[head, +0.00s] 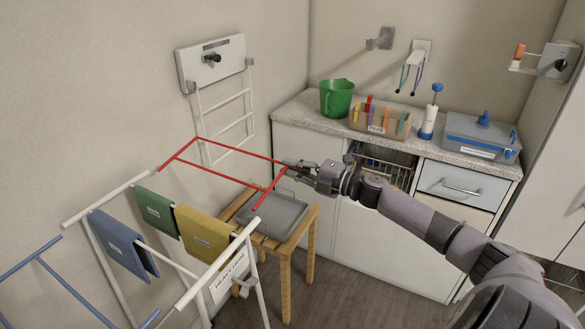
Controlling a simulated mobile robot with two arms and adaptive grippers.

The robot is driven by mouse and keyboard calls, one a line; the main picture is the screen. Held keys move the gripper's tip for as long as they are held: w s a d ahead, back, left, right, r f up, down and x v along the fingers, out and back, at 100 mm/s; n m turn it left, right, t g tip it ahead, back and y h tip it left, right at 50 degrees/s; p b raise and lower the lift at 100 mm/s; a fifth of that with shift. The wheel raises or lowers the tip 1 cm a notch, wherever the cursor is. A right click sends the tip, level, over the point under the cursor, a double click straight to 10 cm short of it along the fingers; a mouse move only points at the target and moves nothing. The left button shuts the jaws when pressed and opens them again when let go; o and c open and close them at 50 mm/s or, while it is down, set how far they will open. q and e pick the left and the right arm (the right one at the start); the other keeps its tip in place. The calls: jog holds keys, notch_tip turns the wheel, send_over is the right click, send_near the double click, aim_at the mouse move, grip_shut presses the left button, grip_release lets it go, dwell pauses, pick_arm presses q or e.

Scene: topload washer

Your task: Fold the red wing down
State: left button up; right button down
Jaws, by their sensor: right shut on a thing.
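The red wing (240,152) is a thin red tube frame at the right end of the white drying rack (108,197). It stands out from the rack, above the wooden table; I cannot tell its exact tilt. My right gripper (289,165) is shut on the far right corner of the red wing, its arm reaching in from the lower right. The fingers hide part of that corner. My left gripper is not in view.
Blue, green and yellow cloths (205,236) hang on the rack. A blue wing (70,285) is at lower left. A grey tray (272,218) sits on a wooden table (285,262) below the red wing. A counter (292,107) holding a green jug (337,97) stands behind.

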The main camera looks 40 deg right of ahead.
jog(key=shift+r, duration=0.2)
jog(key=c, duration=1.7)
grip_release()
jog(key=shift+f, duration=0.1)
